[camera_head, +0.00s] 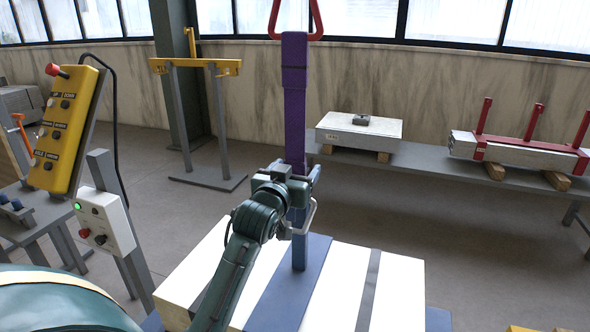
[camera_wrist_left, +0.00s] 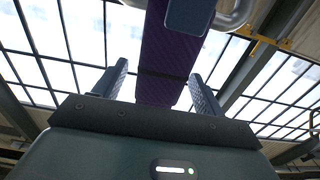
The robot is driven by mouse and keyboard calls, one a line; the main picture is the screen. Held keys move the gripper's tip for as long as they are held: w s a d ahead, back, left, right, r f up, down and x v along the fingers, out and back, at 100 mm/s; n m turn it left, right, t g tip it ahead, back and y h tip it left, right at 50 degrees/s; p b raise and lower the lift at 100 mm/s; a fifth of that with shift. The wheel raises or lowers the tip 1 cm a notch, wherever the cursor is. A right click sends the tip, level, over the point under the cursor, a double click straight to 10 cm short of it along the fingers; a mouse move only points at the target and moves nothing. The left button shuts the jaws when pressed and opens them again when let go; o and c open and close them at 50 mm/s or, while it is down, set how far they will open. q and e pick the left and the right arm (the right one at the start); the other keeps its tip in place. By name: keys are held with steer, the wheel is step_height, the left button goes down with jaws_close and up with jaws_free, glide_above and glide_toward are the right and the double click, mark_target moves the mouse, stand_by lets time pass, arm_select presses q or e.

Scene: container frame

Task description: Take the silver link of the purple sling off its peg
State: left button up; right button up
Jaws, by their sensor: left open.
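The purple sling (camera_head: 294,100) hangs straight down from a red link (camera_head: 295,22) at the top of the head view. Its silver link (camera_head: 311,215) shows at the lower end, beside a blue upright (camera_head: 299,252) and partly hidden by my left arm. My left gripper (camera_head: 298,180) is at the sling's lower part, just above the silver link. In the left wrist view the open fingers stand on either side of the purple webbing (camera_wrist_left: 165,75); contact cannot be told. A bit of the silver link (camera_wrist_left: 236,14) and a blue-grey block end (camera_wrist_left: 190,12) show at the top. My right gripper is out of view.
A white crate-like load (camera_head: 400,285) with blue and grey bands lies below. A yellow control pendant (camera_head: 65,130) and a grey button box (camera_head: 104,222) stand at left. A yellow-topped stand (camera_head: 195,66) and a bench (camera_head: 420,160) with a white slab (camera_head: 358,130) are behind.

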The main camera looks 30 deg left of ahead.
arm_select(q)
steer(key=shift+c, duration=0.3)
steer(key=c, duration=1.3)
